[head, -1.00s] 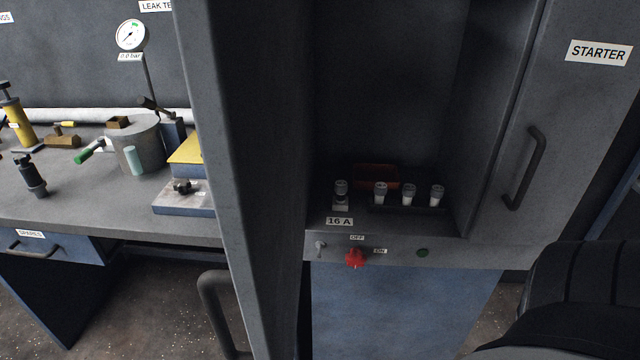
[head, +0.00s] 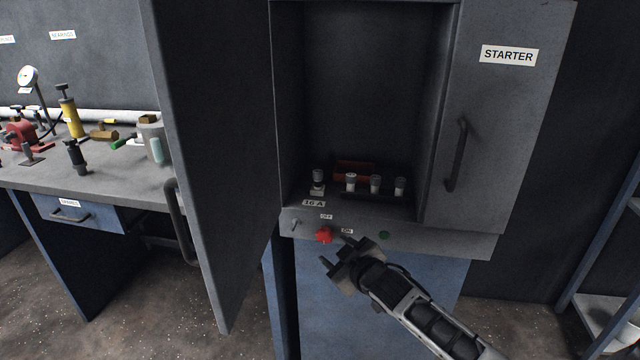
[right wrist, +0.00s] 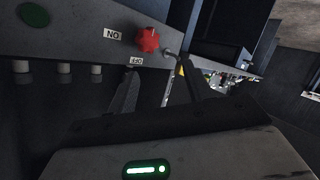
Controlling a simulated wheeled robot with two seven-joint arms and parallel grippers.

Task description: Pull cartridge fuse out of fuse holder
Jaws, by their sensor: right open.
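A light-capped cartridge fuse (head: 318,175) stands upright in its fuse holder (head: 317,190) at the left of the open starter cabinet, behind the "16 A" label (head: 313,203). My right gripper (head: 336,251) is open and empty, in front of the cabinet's lower front panel, just below the red rotary switch (head: 324,236). It is lower and nearer than the fuse, apart from it. In the right wrist view the open fingers (right wrist: 160,80) point toward the panel near the red switch (right wrist: 148,40). My left gripper is not in view.
Several similar white-capped fuses (head: 375,184) stand in a dark rack right of the holder, with a reddish box (head: 354,169) behind. The open cabinet door (head: 215,150) blocks the left side. A toggle (head: 295,224) and green button (head: 384,235) are on the panel.

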